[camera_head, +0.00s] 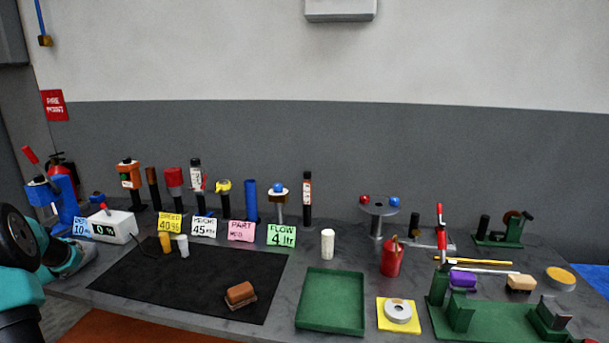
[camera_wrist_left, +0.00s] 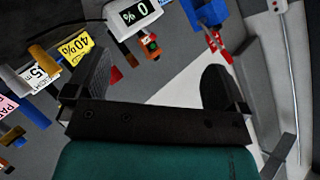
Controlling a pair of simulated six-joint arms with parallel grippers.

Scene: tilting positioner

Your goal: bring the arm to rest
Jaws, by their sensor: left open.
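My left arm comes in at the left edge of the head view, with teal links and a dark round joint. Its fingertips cannot be made out there. In the left wrist view my left gripper (camera_wrist_left: 158,82) has its two dark fingers spread wide apart, with nothing between them. It hangs clear of the bench objects, near the bench's left end. My right gripper is in neither view.
A white display box (camera_head: 112,225) and a blue press (camera_head: 58,195) stand near my left arm. A black mat (camera_head: 200,275) holds a brown block (camera_head: 240,293). A green tray (camera_head: 330,300) and green fixture (camera_head: 485,320) lie further right.

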